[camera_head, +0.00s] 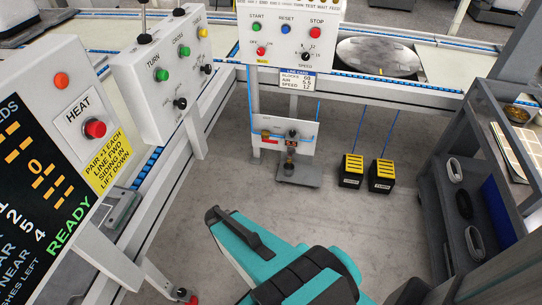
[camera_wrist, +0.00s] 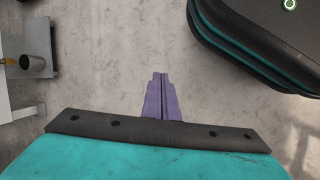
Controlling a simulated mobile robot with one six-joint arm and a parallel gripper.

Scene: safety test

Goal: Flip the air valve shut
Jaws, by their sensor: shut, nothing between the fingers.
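A small white panel (camera_head: 284,137) hangs low under the line frame, at the middle of the head view. Small red and dark fittings show on it; a red part (camera_head: 266,135) at its left looks like the valve's handle, but it is too small to tell its position. The panel's face is not clear in the wrist view. My gripper (camera_wrist: 160,76) has purple fingers, shut together and empty, over bare floor. It is apart from the panel. I cannot make out its fingers in the head view, where my teal arm fills the bottom middle.
A grey plate (camera_head: 298,175) with a small cylinder stands below the panel. Two black and yellow boxes (camera_head: 352,170) (camera_head: 381,175) are on the floor to its right. A dark shelf rack (camera_head: 432,190) stands at right, control boxes (camera_head: 165,75) at left.

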